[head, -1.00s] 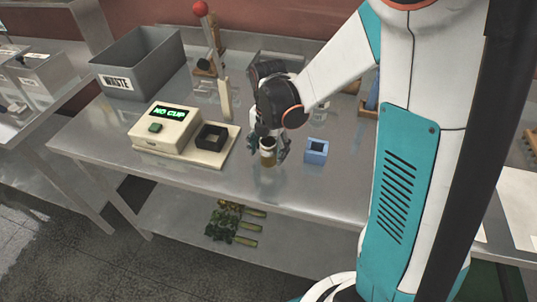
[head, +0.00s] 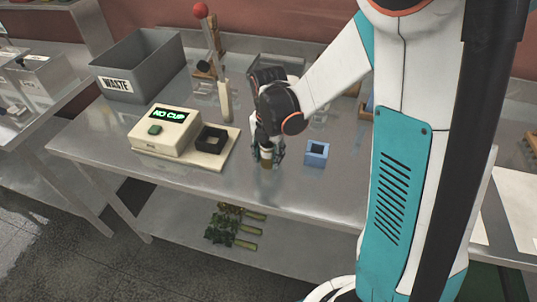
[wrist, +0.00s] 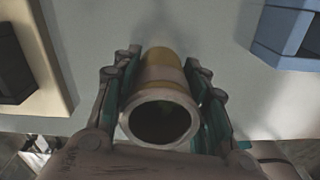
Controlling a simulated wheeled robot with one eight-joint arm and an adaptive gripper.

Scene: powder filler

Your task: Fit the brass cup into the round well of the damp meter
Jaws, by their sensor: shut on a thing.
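The brass cup (head: 266,163) is upright near the table's front edge, right of the damp meter, and appears to rest on the tabletop. My gripper (head: 268,150) is shut on it from above, hiding its upper part in the head view. In the wrist view the cup (wrist: 161,112) lies between both fingers, its pale rim and dark open mouth towards the camera. The damp meter (head: 165,133) is a cream box with a green button and a lit "NO CUP" display. On its base, a black square-sided holder (head: 212,138) has a dark opening; its inner shape cannot be told.
A small blue square block with an opening (head: 317,152) stands close right of my gripper. A red-knobbed lever (head: 212,45) rises behind the meter. A grey waste bin (head: 140,65) stands at the back left. The table between meter and cup is clear.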

